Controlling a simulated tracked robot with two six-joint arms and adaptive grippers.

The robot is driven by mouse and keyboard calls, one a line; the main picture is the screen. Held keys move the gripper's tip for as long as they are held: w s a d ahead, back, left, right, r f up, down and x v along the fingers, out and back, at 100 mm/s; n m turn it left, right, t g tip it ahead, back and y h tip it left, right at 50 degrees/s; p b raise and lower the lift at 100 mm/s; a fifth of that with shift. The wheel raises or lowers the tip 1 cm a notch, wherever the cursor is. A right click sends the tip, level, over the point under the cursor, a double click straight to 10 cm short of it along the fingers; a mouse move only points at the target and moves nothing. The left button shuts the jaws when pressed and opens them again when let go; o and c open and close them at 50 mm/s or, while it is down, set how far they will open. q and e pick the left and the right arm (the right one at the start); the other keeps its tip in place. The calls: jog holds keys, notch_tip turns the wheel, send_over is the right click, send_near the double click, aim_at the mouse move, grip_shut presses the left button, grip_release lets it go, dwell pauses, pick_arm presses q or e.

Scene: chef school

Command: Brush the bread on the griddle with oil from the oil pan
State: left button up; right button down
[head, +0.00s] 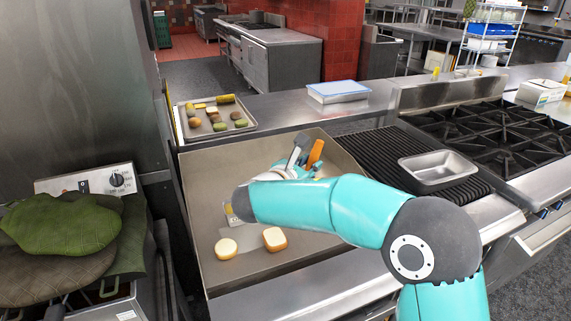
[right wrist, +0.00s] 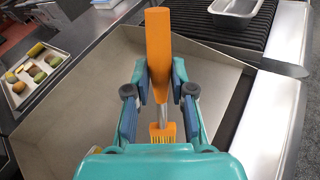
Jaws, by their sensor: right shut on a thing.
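Two pieces of bread, one on the left (head: 226,249) and one on the right (head: 274,239), lie on the near part of the griddle (head: 315,252). My right gripper (right wrist: 160,88) is shut on the brush, whose orange handle (right wrist: 158,45) and orange bristles (right wrist: 163,133) show in the right wrist view. In the head view the handle (head: 316,152) sticks up above the griddle's far part, and my arm hides the bristles. The oil pan (head: 437,168), a shallow metal pan, sits on the ribbed grill at right; it also shows in the right wrist view (right wrist: 236,8). Its oil cannot be made out. My left gripper is out of view.
A tray (head: 240,128) of vegetables stands behind the griddle, left of a blue-lidded container (head: 338,91). The griddle has raised walls at its back and sides. A burner stove (head: 495,135) is at right. Green mitts (head: 60,232) lie at left.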

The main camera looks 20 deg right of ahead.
jog(key=w+a+f+n+t+y+b, duration=0.1)
jog(key=a+f+n+b, duration=0.1)
jog(key=a+f+b, duration=0.2)
notch_tip(320, 180, down, 3)
jog(key=shift+w+a+t+y, duration=0.4)
jog(key=shift+a, duration=0.1)
dwell(0.4)
